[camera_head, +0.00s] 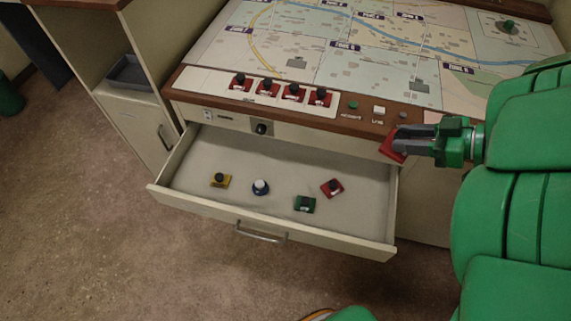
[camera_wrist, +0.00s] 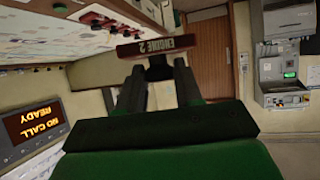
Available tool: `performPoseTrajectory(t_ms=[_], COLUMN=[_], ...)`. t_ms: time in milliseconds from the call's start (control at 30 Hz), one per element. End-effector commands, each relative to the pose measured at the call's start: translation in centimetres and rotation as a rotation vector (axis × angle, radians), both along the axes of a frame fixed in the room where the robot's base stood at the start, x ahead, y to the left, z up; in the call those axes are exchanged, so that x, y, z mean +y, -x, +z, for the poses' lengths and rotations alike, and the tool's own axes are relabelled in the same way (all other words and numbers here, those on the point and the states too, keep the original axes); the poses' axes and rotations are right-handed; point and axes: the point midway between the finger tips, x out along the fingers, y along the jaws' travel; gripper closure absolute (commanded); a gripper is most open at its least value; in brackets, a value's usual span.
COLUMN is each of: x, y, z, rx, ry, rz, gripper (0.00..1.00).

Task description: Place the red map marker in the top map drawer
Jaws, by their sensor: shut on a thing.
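My gripper (camera_head: 408,138) is shut on a red map marker (camera_head: 391,147), held tilted near the console's front edge, right of and above the open drawer's right end. In the wrist view the fingers (camera_wrist: 158,72) grip it, and its red face (camera_wrist: 158,46) reads "ENGINE 2". The top map drawer (camera_head: 205,207) is pulled open below the console.
Several red markers (camera_head: 268,87) stand on a pale strip on the console, in front of the map (camera_head: 345,62). The wooden console edge (camera_head: 350,121) lies above the drawer. A grey tray (camera_head: 128,73) sits on the left cabinet. The drawer's back left floor is bare.

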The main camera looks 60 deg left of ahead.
Motion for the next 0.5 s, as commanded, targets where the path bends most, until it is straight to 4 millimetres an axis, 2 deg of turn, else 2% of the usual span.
performPoseTrajectory(t_ms=[267,500], x=[0.1,0.0], y=[0.0,0.1], z=[-3.1,-7.4], rx=[0.002,0.006], ry=[0.0,0.0], rz=[0.0,-0.001], gripper=[0.97,0.97])
